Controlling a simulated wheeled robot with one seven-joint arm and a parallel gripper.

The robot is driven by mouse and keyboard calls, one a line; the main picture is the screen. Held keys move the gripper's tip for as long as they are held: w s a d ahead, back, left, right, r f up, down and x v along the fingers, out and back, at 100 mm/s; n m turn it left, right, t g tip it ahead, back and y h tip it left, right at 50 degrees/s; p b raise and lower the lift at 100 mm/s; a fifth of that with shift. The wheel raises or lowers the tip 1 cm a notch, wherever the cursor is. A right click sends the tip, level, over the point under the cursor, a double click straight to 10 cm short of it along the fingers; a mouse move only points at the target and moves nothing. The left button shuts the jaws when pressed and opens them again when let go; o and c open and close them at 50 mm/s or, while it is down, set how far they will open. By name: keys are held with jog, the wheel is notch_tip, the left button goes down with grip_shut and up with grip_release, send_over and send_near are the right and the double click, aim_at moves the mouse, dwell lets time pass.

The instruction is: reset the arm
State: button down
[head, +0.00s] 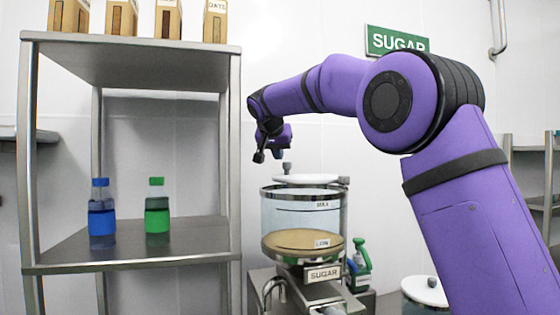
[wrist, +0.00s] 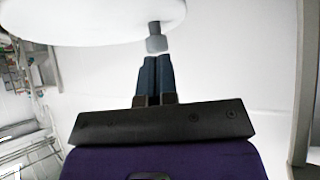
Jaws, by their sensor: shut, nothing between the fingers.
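My purple arm reaches in from the right in the head view, bent over the sugar dispenser. My gripper (wrist: 153,72) is shut and empty in the wrist view, its two dark fingers side by side. In the head view my gripper (head: 278,150) hangs just above the white lid (head: 305,181) of the sugar dispenser (head: 303,215). In the wrist view a grey knob (wrist: 156,40) at the edge of a white disc (wrist: 95,12) shows just beyond the fingertips. I cannot tell whether they touch.
A metal shelf (head: 130,252) at left holds a blue bottle (head: 101,222) and a green bottle (head: 157,215); several cartons (head: 122,18) stand on top. A green spray bottle (head: 361,262) is right of the dispenser. A second white lid (head: 425,291) is low at right.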

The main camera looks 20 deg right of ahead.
jog(key=v, duration=0.7)
jog(key=s+d+f+n+g+y, duration=0.1)
jog(key=s+d+f, duration=0.2)
jog(key=s, duration=0.4)
jog(key=s+d+f+n+y, duration=0.1)
jog(key=s+d+f, duration=0.15)
jog(key=s, duration=0.45)
jog(key=s+d+f+n+g+y, duration=0.1)
jog(key=s+d+f, duration=0.15)
jog(key=s, duration=0.45)
jog(key=s+f+n+y, duration=0.1)
jog(key=s+f, duration=0.8)
jog(key=s, duration=0.2)
jog(key=s+f+n+g+y, duration=0.1)
jog(key=s+f+n, duration=0.1)
jog(key=s+f, duration=0.7)
jog(key=s, duration=0.3)
jog(key=shift+s+d+f, duration=0.2)
jog(key=shift+s+d, duration=0.1)
jog(key=shift+s, duration=0.05)
